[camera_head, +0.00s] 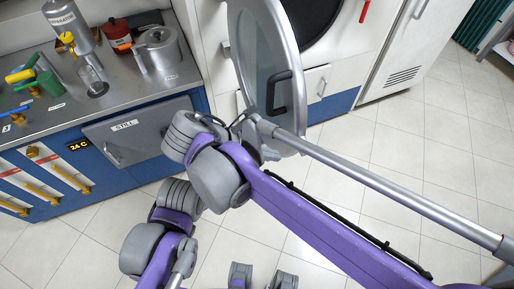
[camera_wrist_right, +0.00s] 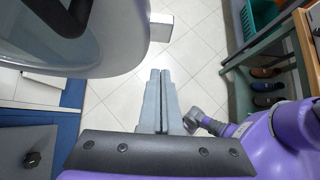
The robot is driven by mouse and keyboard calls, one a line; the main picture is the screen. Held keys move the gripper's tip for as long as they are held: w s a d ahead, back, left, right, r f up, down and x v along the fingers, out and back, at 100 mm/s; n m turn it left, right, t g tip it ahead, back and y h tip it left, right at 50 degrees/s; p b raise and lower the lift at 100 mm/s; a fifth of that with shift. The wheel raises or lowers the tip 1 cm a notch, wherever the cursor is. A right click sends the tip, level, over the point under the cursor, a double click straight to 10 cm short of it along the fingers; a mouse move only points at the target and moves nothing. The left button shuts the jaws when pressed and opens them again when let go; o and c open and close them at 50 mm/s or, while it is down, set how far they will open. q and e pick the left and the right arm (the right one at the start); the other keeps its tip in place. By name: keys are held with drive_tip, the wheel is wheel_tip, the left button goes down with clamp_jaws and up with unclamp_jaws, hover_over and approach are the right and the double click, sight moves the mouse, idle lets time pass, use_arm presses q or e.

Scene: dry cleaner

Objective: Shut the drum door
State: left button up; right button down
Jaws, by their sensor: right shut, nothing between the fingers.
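The drum door (camera_head: 240,45) is a round glass door with a wide silver rim and a black handle (camera_head: 287,92). It stands open, swung out in front of the dark drum opening (camera_head: 318,25). In the right wrist view the door (camera_wrist_right: 120,55) fills the upper left, with part of its black handle (camera_wrist_right: 62,14) at the top edge. My right gripper (camera_wrist_right: 160,74) is shut and empty, just below and right of the door rim, with a gap showing in that view. In the head view my right arm hides much of it. I cannot make out my left gripper.
A counter (camera_head: 60,80) with pots and tools stands left, above a grey STILL panel (camera_head: 125,135). A shelf with shoes (camera_wrist_right: 265,85) is at the right. Tiled floor (camera_head: 420,150) is open.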

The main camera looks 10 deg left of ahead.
sight(290, 150)
drive_tip(key=shift+w+d+f+p, duration=0.1)
drive_tip(key=shift+w+d+f, duration=0.1)
drive_tip(key=shift+w+d, duration=0.4)
drive_tip(key=shift+w+d+f+p, duration=0.15)
drive_tip(key=shift+w+d, duration=0.2)
drive_tip(key=shift+d, duration=0.4)
drive_tip(key=shift+w+d+f+p, duration=0.1)
drive_tip(key=shift+w+d+f, duration=0.1)
drive_tip(key=shift+w+d, duration=0.4)
drive_tip(key=shift+d, duration=0.15)
